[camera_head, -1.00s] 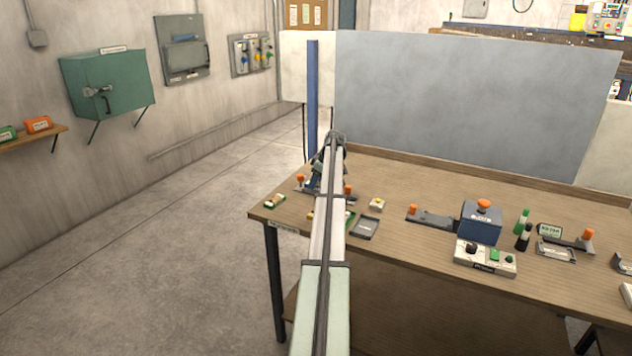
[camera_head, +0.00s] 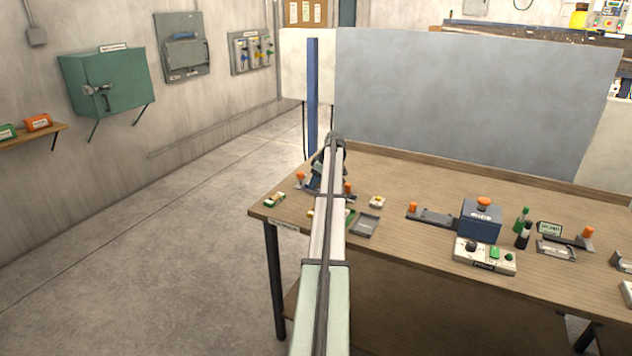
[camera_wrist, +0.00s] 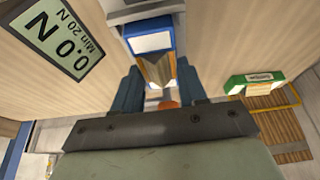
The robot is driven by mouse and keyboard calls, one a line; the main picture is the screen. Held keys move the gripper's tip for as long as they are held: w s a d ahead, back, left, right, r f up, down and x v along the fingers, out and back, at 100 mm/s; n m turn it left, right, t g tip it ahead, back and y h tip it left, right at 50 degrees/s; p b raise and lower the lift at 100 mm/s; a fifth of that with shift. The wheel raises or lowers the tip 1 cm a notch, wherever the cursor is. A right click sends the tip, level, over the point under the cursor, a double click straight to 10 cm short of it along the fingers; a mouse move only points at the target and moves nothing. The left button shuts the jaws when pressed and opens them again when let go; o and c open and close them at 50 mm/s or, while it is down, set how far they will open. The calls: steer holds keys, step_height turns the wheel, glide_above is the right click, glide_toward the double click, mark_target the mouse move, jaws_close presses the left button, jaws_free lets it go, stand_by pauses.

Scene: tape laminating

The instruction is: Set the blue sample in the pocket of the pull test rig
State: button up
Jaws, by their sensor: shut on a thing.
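In the wrist view, my gripper (camera_wrist: 160,88) is shut on the blue sample (camera_wrist: 152,27), which has a white label and a folded tan and grey strip at its near end. The sample's far end meets a grey part (camera_wrist: 143,11) of the pull test rig at the top of the picture. I cannot tell whether it sits inside the pocket. The rig's display (camera_wrist: 62,38) reads 0.0 N, Min 20 N.
A green and white piece (camera_wrist: 254,83) lies right of the gripper, beside a yellow-outlined area. An orange knob (camera_wrist: 168,104) shows just below the fingers. On the bench (camera_head: 400,170) stand a grey tray (camera_head: 365,225), a blue box (camera_head: 481,222) and a button panel (camera_head: 485,256).

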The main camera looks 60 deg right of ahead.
stand_by(0.3)
steer(key=o, duration=1.1)
steer(key=shift+o, duration=0.2)
steer(key=v, duration=1.3)
steer(key=shift+s+r, duration=0.15)
steer(key=shift+r, duration=0.2)
